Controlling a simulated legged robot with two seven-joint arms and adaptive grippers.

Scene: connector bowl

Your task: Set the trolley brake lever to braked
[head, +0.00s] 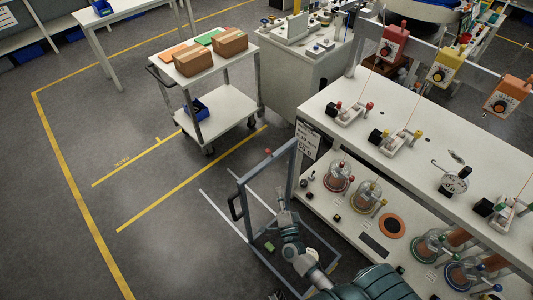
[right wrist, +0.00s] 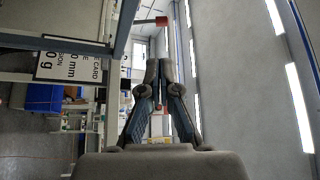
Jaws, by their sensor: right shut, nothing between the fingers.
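A grey-blue trolley frame (head: 258,172) stands at the left end of the workbench, with a dark handle (head: 236,207) on its left side. A small red knob (head: 268,152) shows at the frame's top bar; a red piece (right wrist: 161,21) also shows beyond my fingers in the right wrist view. It looks like the brake lever's end, but its setting cannot be told. My right gripper (head: 282,190) is inside the frame's outline, below the red knob in the picture. In the right wrist view its fingers (right wrist: 158,80) are shut and empty, apart from the red piece. My left gripper is not seen.
The white workbench (head: 420,145) with fixtures and glass jars fills the right. A hanging sign (head: 307,140) is close beside the frame. A wheeled cart (head: 215,108) with cartons stands behind. The floor at left, with yellow lines, is clear.

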